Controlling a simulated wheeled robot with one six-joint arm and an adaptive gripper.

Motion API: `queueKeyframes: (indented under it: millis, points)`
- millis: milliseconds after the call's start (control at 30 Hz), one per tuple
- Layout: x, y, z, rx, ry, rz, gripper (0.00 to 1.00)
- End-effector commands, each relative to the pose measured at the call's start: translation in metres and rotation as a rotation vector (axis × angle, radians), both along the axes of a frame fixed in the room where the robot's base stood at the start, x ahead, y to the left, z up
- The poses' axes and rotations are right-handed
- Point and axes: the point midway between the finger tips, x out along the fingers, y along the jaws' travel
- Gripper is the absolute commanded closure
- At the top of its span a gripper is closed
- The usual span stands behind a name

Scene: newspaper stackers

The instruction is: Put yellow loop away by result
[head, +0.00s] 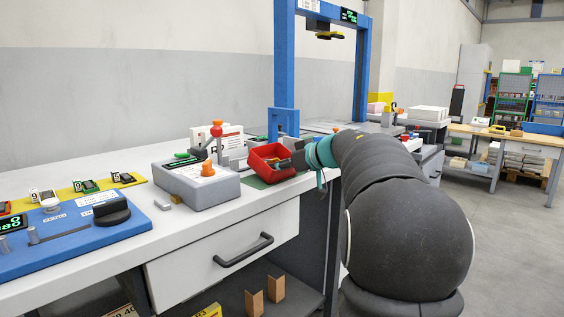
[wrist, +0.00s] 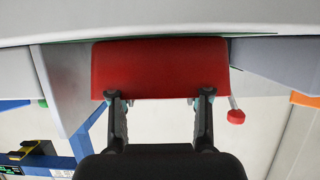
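A red open bin (head: 268,161) sits on a green patch on the white bench in the head view. It also shows as a broad red face (wrist: 158,66) in the wrist view. My gripper (head: 291,162) is at the bin's right side. In the wrist view my gripper (wrist: 157,98) has its two fingers well apart, with the tips at the bin's lower edge; I cannot tell whether they touch it. No loop is visible between the fingers. I cannot pick out the yellow loop for certain. A small yellow piece (head: 330,35) hangs under the blue gantry's crossbar.
A grey box with an orange knob (head: 200,185) stands left of the bin. A blue control panel (head: 75,235) is at the bench's left end. The blue gantry (head: 284,75) rises behind the bin. A closed drawer (head: 220,252) is below. Open floor lies at the right.

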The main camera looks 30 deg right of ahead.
Motion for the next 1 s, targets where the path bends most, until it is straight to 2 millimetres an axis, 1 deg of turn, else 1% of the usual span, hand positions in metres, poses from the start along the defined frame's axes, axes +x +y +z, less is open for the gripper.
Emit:
queueKeyframes:
  millis: [233, 367, 400, 500, 800, 1000]
  points:
    - [0.000, 0.000, 0.005, -0.001, -0.004, -0.002, 0.51]
    - [0.000, 0.000, 0.015, -0.004, -0.009, -0.003, 0.51]
    - [-0.009, -0.004, 0.022, -0.002, -0.008, -0.004, 0.51]
    - [-0.027, -0.010, 0.031, -0.002, -0.009, -0.007, 0.51]
    - [-0.079, -0.029, 0.053, -0.002, -0.009, -0.006, 0.51]
    - [-0.099, -0.036, 0.062, -0.002, -0.009, -0.005, 0.51]
